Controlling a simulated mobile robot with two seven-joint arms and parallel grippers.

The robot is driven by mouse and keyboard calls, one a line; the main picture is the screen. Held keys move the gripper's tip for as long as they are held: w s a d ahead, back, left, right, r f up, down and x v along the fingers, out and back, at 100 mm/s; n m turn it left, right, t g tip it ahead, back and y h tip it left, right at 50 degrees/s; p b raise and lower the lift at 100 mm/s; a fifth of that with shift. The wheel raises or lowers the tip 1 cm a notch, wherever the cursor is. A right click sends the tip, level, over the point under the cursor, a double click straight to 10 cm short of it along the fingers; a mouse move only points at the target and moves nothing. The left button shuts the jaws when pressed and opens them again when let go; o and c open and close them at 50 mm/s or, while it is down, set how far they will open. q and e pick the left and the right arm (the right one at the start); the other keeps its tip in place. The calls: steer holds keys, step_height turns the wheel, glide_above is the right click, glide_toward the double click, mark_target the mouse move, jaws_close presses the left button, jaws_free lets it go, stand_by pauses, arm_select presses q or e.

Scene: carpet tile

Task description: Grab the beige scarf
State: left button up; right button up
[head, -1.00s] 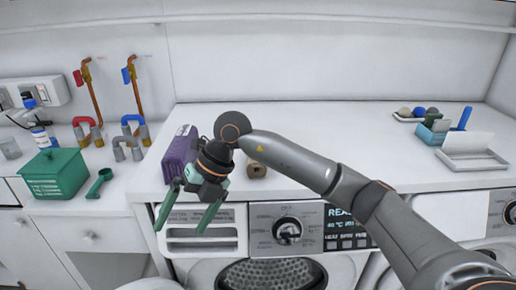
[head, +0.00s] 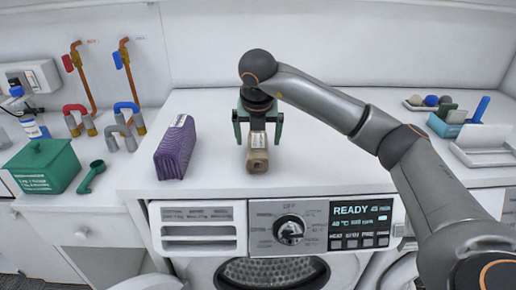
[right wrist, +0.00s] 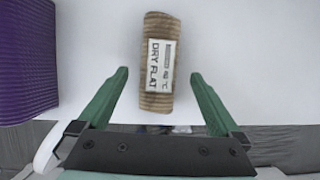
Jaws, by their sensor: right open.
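The beige scarf (head: 257,160) is a small ribbed roll lying on the white top above the washing machine. It carries a white label reading "DRY FLAT", which shows in the right wrist view, where the scarf (right wrist: 151,95) stands upright in the picture. My right gripper (head: 258,140) is over the scarf. Its green fingers are open, one on either side. In the right wrist view the right gripper (right wrist: 160,85) has its fingertips apart, with the scarf's lower part between them and not visibly touched. My left gripper is not in view.
A purple ribbed folded cloth (head: 176,150) lies left of the scarf. A green box (head: 42,168) and green scoop (head: 91,178) are further left. A white tray (head: 484,152) and blue holder (head: 446,124) are at the right. The top behind the scarf is clear.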

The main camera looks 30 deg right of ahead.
mark_target(258, 143)
steer(key=p+x, duration=0.1)
steer(key=x, duration=0.4)
steer(key=shift+f, duration=0.15)
steer(key=c, duration=1.4)
